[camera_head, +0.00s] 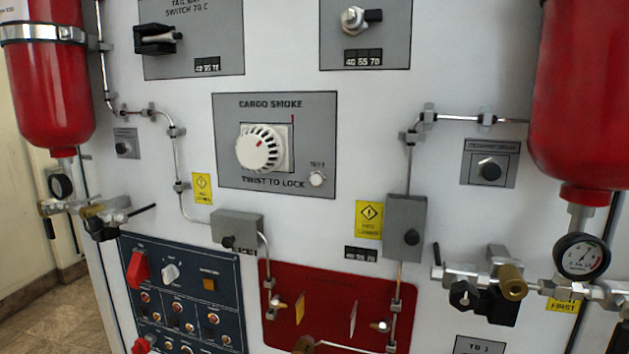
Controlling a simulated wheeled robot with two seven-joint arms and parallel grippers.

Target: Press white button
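A small round white button (317,179) sits under a "TEST" label at the lower right of the grey "CARGO SMOKE" panel (210,130). A larger white round smoke detector (259,148) with a slotted rim is mounted left of it on the same panel, above the words "TWIST TO LOCK". Neither of my grippers shows in the head view. Nothing covers the button.
Red bottles (48,85) (580,95) hang at both sides with gauges and valves below. Metal pipes and grey boxes (236,227) (405,228) flank the panel. A blue switch panel (200,262) and a red panel (335,280) lie below.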

